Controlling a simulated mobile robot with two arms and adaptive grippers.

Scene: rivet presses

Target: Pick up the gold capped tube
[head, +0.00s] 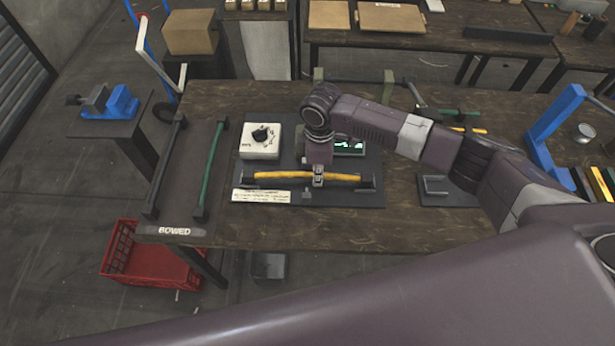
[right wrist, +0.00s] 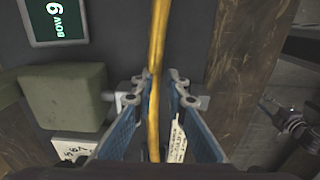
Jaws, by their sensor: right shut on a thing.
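The gold capped tube (head: 275,175) lies across a dark fixture plate on the wooden bench, with dark caps at its ends. It looks slightly bowed. My right gripper (head: 318,180) is over the tube, right of its middle, and is shut on it. In the right wrist view the tube (right wrist: 156,45) runs between the two blue fingers of the right gripper (right wrist: 160,100). The tube's end caps are outside the wrist view. My left gripper is not in view.
A white dial box (head: 261,141) and a lit display (head: 349,147) stand behind the tube. A paper label (head: 262,195) lies in front. A dark "BOWED" board (head: 178,225) at left holds a dark tube (head: 166,170) and a green tube (head: 208,170). A blue press (head: 550,130) stands at right.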

